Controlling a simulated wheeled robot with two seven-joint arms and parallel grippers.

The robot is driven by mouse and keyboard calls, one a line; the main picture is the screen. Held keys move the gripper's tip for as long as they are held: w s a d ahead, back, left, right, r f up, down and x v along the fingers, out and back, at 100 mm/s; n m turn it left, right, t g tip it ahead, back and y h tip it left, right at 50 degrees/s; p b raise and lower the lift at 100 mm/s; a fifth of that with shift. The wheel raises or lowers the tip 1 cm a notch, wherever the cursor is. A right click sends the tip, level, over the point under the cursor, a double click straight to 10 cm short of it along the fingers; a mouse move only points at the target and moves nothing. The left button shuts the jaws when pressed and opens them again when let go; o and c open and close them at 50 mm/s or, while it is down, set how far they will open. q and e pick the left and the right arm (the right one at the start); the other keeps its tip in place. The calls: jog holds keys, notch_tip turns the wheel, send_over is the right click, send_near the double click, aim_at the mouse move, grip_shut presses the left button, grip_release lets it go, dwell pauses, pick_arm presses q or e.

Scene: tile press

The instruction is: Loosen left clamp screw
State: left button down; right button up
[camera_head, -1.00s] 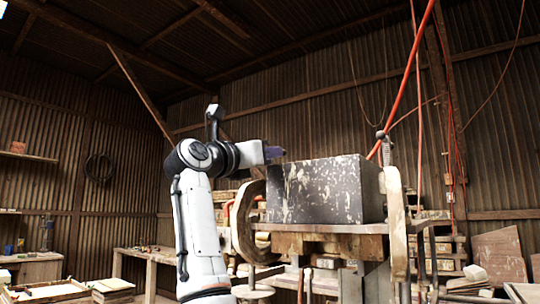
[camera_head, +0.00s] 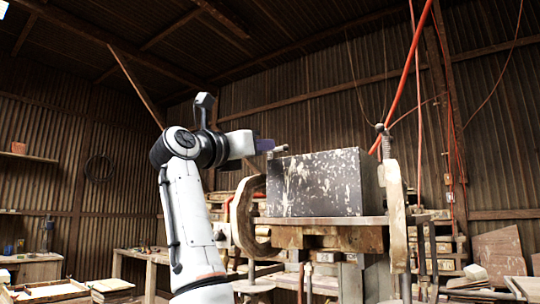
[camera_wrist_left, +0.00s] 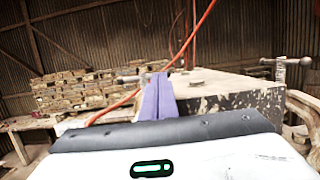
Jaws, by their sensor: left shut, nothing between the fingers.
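The left clamp screw (camera_head: 281,149) shows its grey bar handle above the upper left corner of a dark, white-flecked block (camera_head: 315,185). My left gripper (camera_head: 266,146) is shut and empty, its purple fingers just left of the handle at nearly the same height. In the left wrist view, the shut purple fingers (camera_wrist_left: 157,97) reach toward the bar handle (camera_wrist_left: 134,78), partly covering it; I cannot tell whether they touch. The left wooden clamp (camera_head: 243,215) curves beside the block. My right gripper is out of view.
The right clamp screw (camera_head: 383,142) stands at the block's right end, with its handle in the left wrist view (camera_wrist_left: 286,62). An orange hose (camera_head: 408,70) hangs behind. A workbench (camera_head: 145,256) stands at the left. The air above the block is mostly open.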

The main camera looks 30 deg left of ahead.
pick_arm(q)
jog(key=s+b, duration=0.3)
jog(key=s, duration=0.4)
jog(key=shift+s+a, duration=0.3)
dwell(0.4)
